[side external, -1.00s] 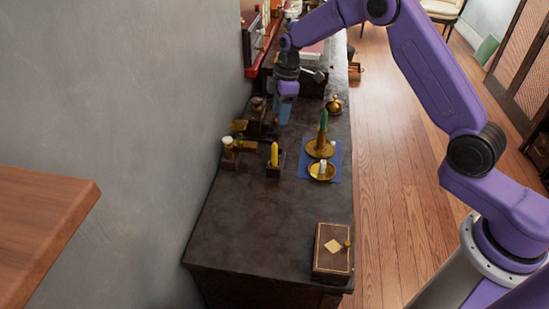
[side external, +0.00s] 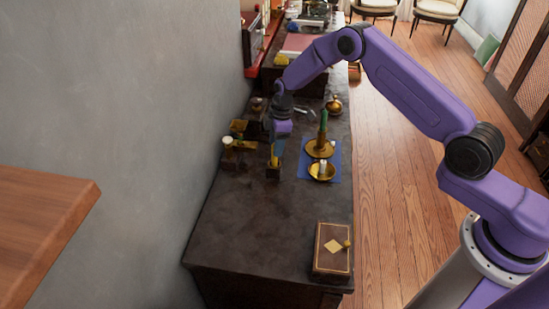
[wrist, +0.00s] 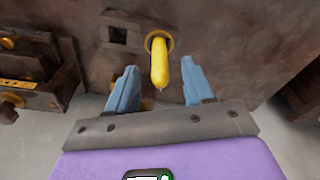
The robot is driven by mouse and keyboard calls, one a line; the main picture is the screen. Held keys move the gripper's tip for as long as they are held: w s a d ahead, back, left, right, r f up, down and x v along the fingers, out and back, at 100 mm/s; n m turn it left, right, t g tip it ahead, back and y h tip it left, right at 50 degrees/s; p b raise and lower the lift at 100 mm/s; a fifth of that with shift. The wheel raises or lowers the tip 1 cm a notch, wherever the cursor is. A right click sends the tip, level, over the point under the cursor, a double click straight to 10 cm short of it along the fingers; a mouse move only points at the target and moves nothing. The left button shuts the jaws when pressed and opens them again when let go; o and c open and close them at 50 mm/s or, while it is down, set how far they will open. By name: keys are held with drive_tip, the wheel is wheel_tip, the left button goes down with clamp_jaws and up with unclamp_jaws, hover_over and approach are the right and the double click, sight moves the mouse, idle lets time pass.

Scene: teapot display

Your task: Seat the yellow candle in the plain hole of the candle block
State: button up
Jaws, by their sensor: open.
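The yellow candle (side external: 274,161) stands upright in the dark candle block (side external: 273,174) on the dark counter. In the wrist view the yellow candle (wrist: 159,64) rises from a brass-ringed hole (wrist: 168,37) of the candle block (wrist: 138,37). A plain, dark square hole (wrist: 118,34) shows empty to its left. My gripper (wrist: 158,82) is open, with one blue finger on each side of the candle and a gap to both. In the side view my gripper (side external: 275,148) is just above the block and partly covers the candle.
A green candle (side external: 323,121) in a brass holder and a brass dish (side external: 322,172) with a white candle stand on a blue mat (side external: 334,151) to the right. Small dark wooden items (side external: 229,153) stand to the left. A brown box (side external: 333,250) lies at the front; the counter between is clear.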

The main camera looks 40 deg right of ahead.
drive_tip(key=shift+w+a+f, duration=0.1)
drive_tip(key=shift+a+f, duration=0.1)
drive_tip(key=shift+f, duration=1.1)
drive_tip(key=shift+w+a+f, duration=0.1)
drive_tip(key=shift+a+f, duration=0.05)
drive_tip(key=shift+f, duration=1.1)
clamp_jaws()
